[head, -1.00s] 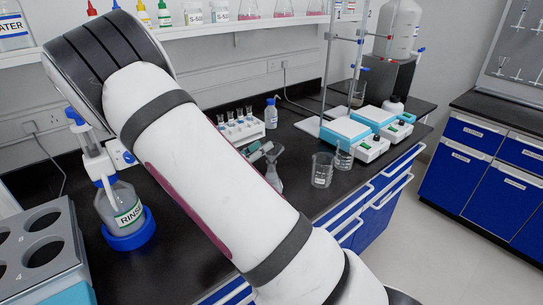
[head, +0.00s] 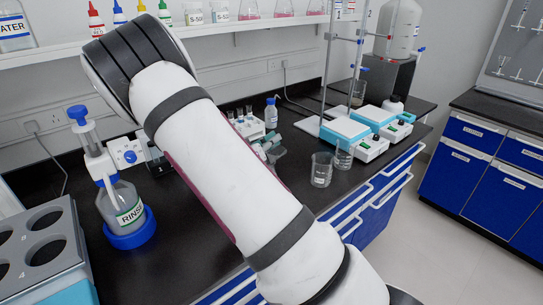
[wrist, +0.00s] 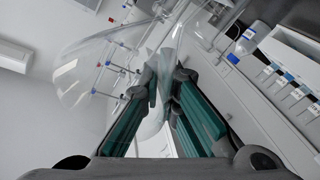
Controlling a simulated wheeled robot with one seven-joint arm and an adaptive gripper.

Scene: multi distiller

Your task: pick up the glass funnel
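The clear glass funnel (wrist: 85,72) shows in the wrist view, with its wide cone spreading to the upper left and its narrow part between my fingers. My gripper (wrist: 167,78) has its teal-padded fingers closed in on this narrow part from both sides. The funnel appears held and tilted. In the head view my gripper (head: 262,150) is mostly hidden behind my own arm, beside the test tube rack. Only a little greyish glass shows there, so the height above the bench cannot be told.
A test tube rack (head: 252,129) and a blue-capped bottle (head: 271,114) stand just behind. Two beakers (head: 321,170) (head: 343,155) stand to the right, with blue-topped balances (head: 345,130) beyond. The rinse bottle (head: 122,205) is at left. The front bench is partly clear.

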